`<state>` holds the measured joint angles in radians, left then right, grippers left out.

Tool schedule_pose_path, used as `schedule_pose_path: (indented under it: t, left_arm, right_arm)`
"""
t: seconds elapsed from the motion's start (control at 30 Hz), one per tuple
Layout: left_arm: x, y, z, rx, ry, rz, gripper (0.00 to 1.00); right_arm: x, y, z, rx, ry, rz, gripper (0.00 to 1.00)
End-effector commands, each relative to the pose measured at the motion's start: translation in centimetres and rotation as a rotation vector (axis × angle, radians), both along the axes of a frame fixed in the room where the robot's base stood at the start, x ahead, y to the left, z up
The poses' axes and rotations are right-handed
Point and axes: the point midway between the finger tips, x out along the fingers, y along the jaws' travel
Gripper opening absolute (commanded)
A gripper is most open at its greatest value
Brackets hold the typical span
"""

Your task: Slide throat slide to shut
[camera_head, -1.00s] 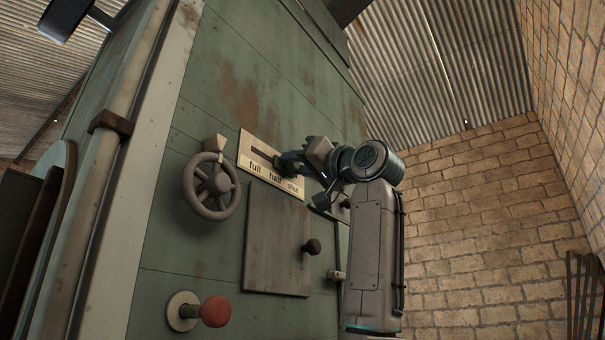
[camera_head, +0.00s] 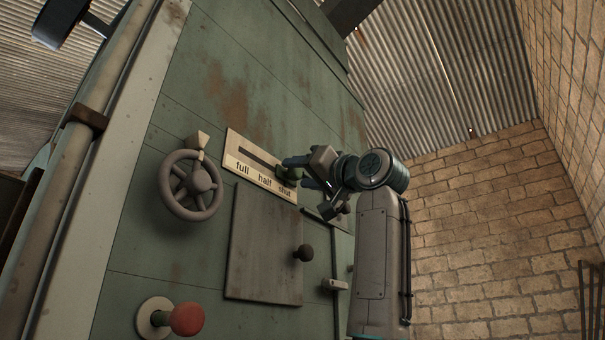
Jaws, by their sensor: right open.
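The throat slide's cream plate (camera_head: 233,158) is fixed on the green panel in the head view. It has a dark slot and the words full, half and shut. The fingers and knob partly hide the slot's right end. My left gripper is not in view.
A grey handwheel (camera_head: 191,185) is left of the plate. A square grey door (camera_head: 262,245) with a dark knob (camera_head: 303,252) is below it. A red knob (camera_head: 186,319) is at the lower left. A brick wall (camera_head: 480,240) stands at the right.

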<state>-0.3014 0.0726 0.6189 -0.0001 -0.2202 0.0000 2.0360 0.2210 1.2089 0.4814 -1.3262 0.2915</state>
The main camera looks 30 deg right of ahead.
Motion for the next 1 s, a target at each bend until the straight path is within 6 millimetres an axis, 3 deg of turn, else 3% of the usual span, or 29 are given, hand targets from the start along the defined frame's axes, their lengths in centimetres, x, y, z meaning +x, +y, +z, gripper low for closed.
schedule_pose_path:
  t: [0.17,0.6,1.0]
  left_arm:
    - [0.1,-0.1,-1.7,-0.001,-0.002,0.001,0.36]
    - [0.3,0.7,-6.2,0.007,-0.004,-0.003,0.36]
    - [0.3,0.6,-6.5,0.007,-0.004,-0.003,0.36]
  right_arm:
    - [-1.7,-0.5,-1.1,0.0,-0.003,0.0,0.51]
    - [-8.7,-2.7,-3.9,0.001,-0.002,-0.002,0.51]
    - [-9.6,-3.0,-4.0,0.002,-0.001,-0.002,0.51]
